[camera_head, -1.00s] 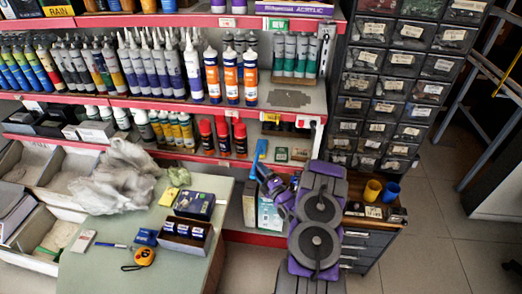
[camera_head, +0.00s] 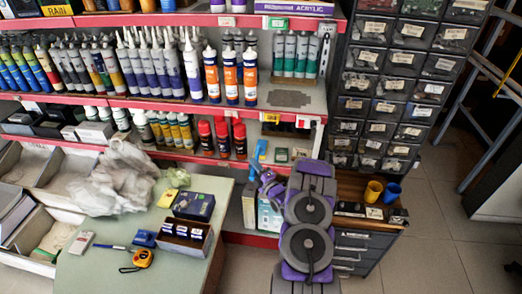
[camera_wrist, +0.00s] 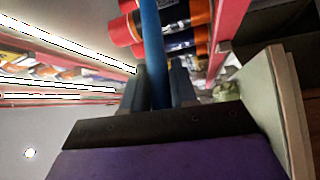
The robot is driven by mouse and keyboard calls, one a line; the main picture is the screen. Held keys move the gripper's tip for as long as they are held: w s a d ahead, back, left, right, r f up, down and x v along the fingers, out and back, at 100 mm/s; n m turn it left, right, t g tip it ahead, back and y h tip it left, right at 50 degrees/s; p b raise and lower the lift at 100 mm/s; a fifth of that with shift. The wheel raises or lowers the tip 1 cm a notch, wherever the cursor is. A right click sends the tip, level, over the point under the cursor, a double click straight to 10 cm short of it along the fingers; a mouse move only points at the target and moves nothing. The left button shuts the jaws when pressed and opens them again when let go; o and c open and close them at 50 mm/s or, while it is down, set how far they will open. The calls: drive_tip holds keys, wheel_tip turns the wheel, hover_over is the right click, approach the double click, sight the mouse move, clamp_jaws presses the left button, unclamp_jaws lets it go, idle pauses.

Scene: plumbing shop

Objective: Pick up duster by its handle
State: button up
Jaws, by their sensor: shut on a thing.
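The duster shows as a blue handle (camera_head: 261,149) sticking up at the tip of my gripper (camera_head: 262,173), in front of the lower red shelf. In the wrist view the blue handle (camera_wrist: 153,50) runs upright between the two dark fingers of my gripper (camera_wrist: 157,90). The fingers are shut on it from both sides. I cannot make out the duster's head in either view. My own purple and grey arm hides part of the area below the gripper.
Shelves of bottles stand behind. A drawer cabinet (camera_head: 365,250) with two cups is on the right. Floor at far right is clear.

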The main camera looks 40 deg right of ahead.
clamp_jaws()
idle(0.3)
